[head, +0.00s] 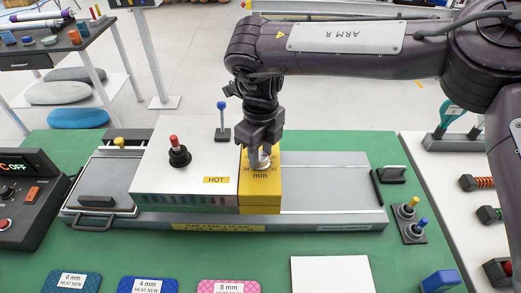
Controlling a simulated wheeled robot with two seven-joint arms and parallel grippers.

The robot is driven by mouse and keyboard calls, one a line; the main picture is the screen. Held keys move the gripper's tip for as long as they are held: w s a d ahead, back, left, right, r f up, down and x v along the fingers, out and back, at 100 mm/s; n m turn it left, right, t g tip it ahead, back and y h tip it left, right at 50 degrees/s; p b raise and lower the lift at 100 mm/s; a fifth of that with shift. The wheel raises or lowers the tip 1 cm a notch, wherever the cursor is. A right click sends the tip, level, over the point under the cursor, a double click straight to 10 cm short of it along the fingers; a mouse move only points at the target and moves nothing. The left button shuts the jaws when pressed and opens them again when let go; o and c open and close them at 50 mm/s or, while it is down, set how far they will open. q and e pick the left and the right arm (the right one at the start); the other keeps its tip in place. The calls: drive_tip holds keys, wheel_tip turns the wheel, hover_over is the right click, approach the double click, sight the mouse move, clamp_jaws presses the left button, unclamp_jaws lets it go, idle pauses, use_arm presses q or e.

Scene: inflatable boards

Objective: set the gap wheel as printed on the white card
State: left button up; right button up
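My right gripper (260,153) points straight down over the yellow block (261,198) marked "mm" at the right end of the white machine housing. A small silver knob, which looks like the gap wheel (260,163), shows at its fingertips. The fingers and the arm hide most of the wheel and its scale, so I cannot read its setting or tell whether the fingers are closed on it. A white card (332,276) lies at the front edge of the green table; no print is readable on it. My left gripper is out of view.
The white housing (190,160) bears a "HOT" label and a red-topped lever (178,150). Blue, dark and pink boards (148,284) with mm labels lie in front. A control box (22,195) stands at left; yellow and blue knobs (411,215) sit at right.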

drive_tip(key=c, duration=0.4)
drive_tip(key=shift+c, duration=0.2)
drive_tip(key=shift+r+n+p, duration=0.2)
drive_tip(key=shift+n+p, duration=0.85)
drive_tip(key=shift+n, duration=0.15)
drive_tip(key=n+p, duration=0.1)
drive_tip(key=n, duration=0.2)
drive_tip(key=shift+n+p, duration=0.3)
drive_tip(key=n+p, duration=0.1)
drive_tip(key=n, duration=0.4)
drive_tip(key=shift+f, duration=0.1)
drive_tip(key=n, duration=0.6)
drive_tip(key=shift+n+p, duration=0.3)
drive_tip(key=shift+p, duration=0.1)
drive_tip(key=shift+w, duration=0.1)
